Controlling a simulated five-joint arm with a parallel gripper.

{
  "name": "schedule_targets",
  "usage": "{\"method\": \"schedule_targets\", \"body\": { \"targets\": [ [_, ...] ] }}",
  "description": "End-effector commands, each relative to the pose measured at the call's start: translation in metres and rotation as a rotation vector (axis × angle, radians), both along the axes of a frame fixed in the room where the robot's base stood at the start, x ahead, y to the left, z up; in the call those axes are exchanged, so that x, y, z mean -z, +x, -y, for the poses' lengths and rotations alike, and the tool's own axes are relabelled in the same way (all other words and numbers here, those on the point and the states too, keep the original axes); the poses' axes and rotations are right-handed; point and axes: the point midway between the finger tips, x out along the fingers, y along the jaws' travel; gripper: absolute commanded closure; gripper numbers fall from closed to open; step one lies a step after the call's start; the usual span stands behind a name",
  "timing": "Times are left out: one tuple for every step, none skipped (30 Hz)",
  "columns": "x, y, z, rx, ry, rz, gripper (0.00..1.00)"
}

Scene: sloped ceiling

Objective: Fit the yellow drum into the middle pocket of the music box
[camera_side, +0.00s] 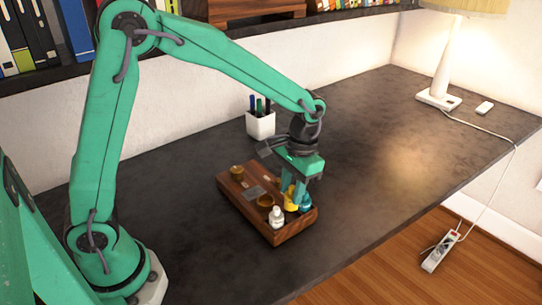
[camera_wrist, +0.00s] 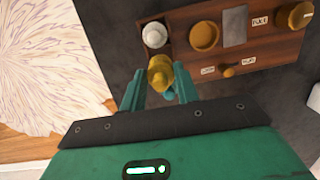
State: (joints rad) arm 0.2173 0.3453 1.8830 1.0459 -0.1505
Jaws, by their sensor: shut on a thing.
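The music box (camera_side: 245,209) is a brown wooden box on the dark desk; it also shows in the wrist view (camera_wrist: 273,48). My gripper (camera_side: 293,190) is over its near right end, pointing down. In the wrist view my gripper (camera_wrist: 157,92) has its fingers on both sides of the yellow drum (camera_wrist: 159,71) and is shut on it. The yellow drum (camera_side: 290,198) is between a white piece (camera_side: 277,218) and a teal piece (camera_side: 305,204), in line with them. The middle pocket is hidden under it, and I cannot tell whether the drum is seated or just above.
A brass cup (camera_side: 265,201), a grey plate (camera_wrist: 235,26) and another round brass part (camera_side: 237,172) are on the box. A white pen cup (camera_side: 261,125) stands behind. A lamp (camera_side: 445,70) is at the back right. The desk right of the box is clear.

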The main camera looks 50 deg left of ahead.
Motion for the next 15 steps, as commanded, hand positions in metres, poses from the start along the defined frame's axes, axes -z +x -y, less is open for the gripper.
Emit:
{"method": "schedule_targets", "body": {
  "targets": [
    [0.001,0.002,-0.002,-0.001,-0.001,0.000,0.93],
    [0.002,0.002,-0.002,-0.001,-0.001,0.000,0.93],
    [0.002,0.002,-0.003,-0.001,-0.001,0.001,0.93],
    [0.002,0.003,-0.003,-0.001,-0.001,0.001,0.93],
    [0.002,0.003,-0.003,-0.001,-0.001,0.001,0.93],
    [0.002,0.002,-0.003,-0.001,-0.001,0.001,0.93],
    [0.002,0.002,-0.003,-0.001,-0.001,0.001,0.93],
    [0.003,0.002,-0.003,-0.001,-0.001,0.001,0.93],
    [0.005,0.002,-0.003,-0.001,-0.001,0.000,0.93],
    [0.007,0.002,-0.002,-0.001,-0.001,0.000,0.93],
    [0.010,0.002,-0.002,-0.001,-0.001,0.000,0.93],
    [0.014,0.002,-0.002,-0.001,-0.001,-0.002,0.93],
    [0.017,0.002,-0.002,-0.001,-0.001,-0.002,0.93],
    [0.021,0.002,-0.002,-0.001,-0.001,-0.002,0.93],
    [0.025,0.002,-0.003,-0.001,0.000,-0.003,0.93]
  ]
}}
